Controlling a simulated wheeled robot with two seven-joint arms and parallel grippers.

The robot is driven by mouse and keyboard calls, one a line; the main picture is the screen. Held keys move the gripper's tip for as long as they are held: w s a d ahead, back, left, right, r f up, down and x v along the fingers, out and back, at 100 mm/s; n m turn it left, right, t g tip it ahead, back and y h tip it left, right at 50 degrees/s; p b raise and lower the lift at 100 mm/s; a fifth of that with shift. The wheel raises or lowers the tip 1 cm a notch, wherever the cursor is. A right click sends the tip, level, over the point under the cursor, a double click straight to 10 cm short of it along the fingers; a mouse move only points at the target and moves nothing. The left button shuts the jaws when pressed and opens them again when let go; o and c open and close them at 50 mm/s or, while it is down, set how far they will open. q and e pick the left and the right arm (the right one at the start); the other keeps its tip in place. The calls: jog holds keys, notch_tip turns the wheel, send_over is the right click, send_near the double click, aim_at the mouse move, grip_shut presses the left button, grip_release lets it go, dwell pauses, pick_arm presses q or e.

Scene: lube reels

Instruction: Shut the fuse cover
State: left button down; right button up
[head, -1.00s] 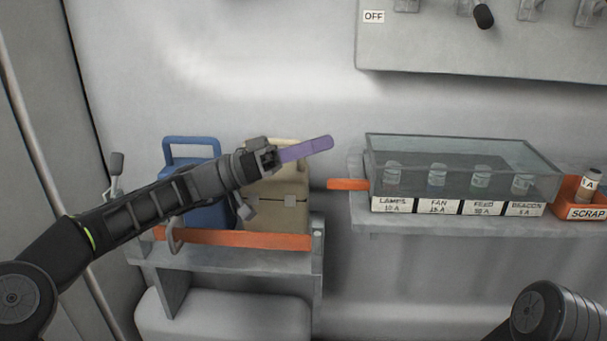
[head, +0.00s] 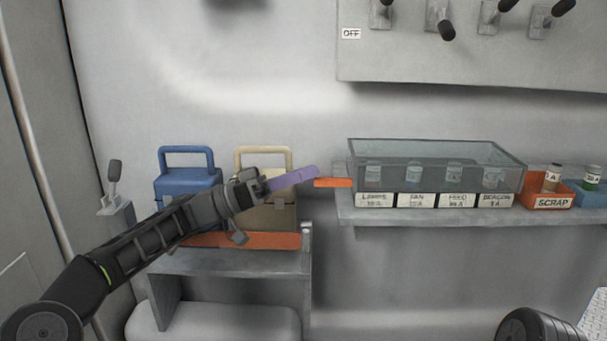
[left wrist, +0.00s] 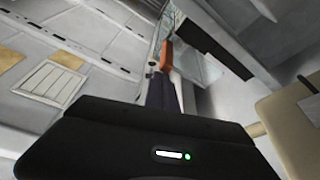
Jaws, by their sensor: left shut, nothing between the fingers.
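The fuse cover (head: 435,153) is a clear, box-like cover on the grey shelf at the right of the head view. Several fuses show through it, above labels LAMPS, FAN, FEED and BEACON. An orange tab (head: 333,182) sticks out at its left end. My left gripper (head: 304,175) has purple fingers, shut and empty, with the tips just left of the tab; I cannot tell whether they touch. In the left wrist view an orange piece (left wrist: 166,55) shows beyond the dark fingers (left wrist: 160,92). My right gripper is out of view.
A blue case (head: 187,185) and a tan case (head: 264,214) stand on a lower shelf behind my left arm, with an orange bar in front. An orange SCRAP bin (head: 548,203) and a blue bin (head: 590,194) stand right of the cover. A switch panel (head: 470,65) hangs above.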

pick_arm(q)
jog(key=shift+f, duration=0.25)
notch_tip(320, 180, up, 5)
jog(key=p, duration=0.2)
jog(key=w+p+v, duration=0.1)
jog(key=v, duration=0.9)
jog(key=shift+f, duration=0.35)
